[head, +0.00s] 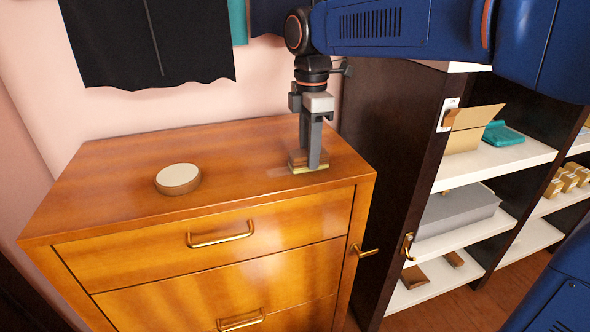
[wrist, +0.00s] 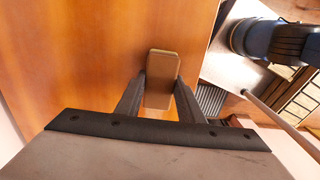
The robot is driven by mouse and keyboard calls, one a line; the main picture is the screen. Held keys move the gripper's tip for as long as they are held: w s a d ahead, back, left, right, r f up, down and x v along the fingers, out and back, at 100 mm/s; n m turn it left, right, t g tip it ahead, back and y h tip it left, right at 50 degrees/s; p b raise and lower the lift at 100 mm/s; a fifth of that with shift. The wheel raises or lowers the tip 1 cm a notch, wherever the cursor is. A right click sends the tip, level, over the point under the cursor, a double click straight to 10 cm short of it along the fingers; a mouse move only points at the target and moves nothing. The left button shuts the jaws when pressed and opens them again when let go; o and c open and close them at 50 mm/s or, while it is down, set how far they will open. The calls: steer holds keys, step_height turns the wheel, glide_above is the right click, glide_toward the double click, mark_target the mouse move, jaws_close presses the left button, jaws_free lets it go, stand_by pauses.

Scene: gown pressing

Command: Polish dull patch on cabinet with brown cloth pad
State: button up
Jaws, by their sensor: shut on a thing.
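The wooden cabinet (head: 120,205) has a glossy orange-brown top and drawers with brass handles. My gripper (head: 310,163) points down over the right part of the top and is shut on the brown cloth pad (head: 297,160). The pad's lower edge looks to be on or very close to the cabinet top. In the wrist view the pad (wrist: 161,80) sits between the two dark fingers, over the orange wood. A faint paler area, perhaps the dull patch (head: 278,172), shows just left of the pad; its extent is unclear.
A round tin with a cream top (head: 178,178) stands on the cabinet top, left of my gripper. A dark shelf unit (head: 395,170) rises close on the right, holding boxes and a teal item (head: 502,134). Dark garments (head: 150,45) hang behind. The cabinet's front left top is clear.

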steer(key=shift+w+d, duration=0.2)
steer(key=shift+d, duration=0.45)
steer(key=shift+w+d, duration=0.2)
steer(key=shift+d, duration=0.4)
steer(key=shift+w+d, duration=0.2)
steer(key=shift+d, duration=0.6)
steer(key=shift+s+a, duration=0.2)
steer(key=shift+a, duration=0.5)
steer(key=shift+s+a, duration=0.2)
steer(key=shift+a, duration=0.55)
steer(key=shift+s+a, duration=0.2)
steer(key=shift+a, duration=0.5)
steer(key=shift+s+a, duration=0.2)
steer(key=shift+a, duration=0.5)
steer(key=shift+s+a, duration=0.25)
steer(key=shift+a, duration=0.5)
steer(key=shift+s+a, duration=0.2)
steer(key=shift+a, duration=0.5)
steer(key=shift+a, duration=0.1)
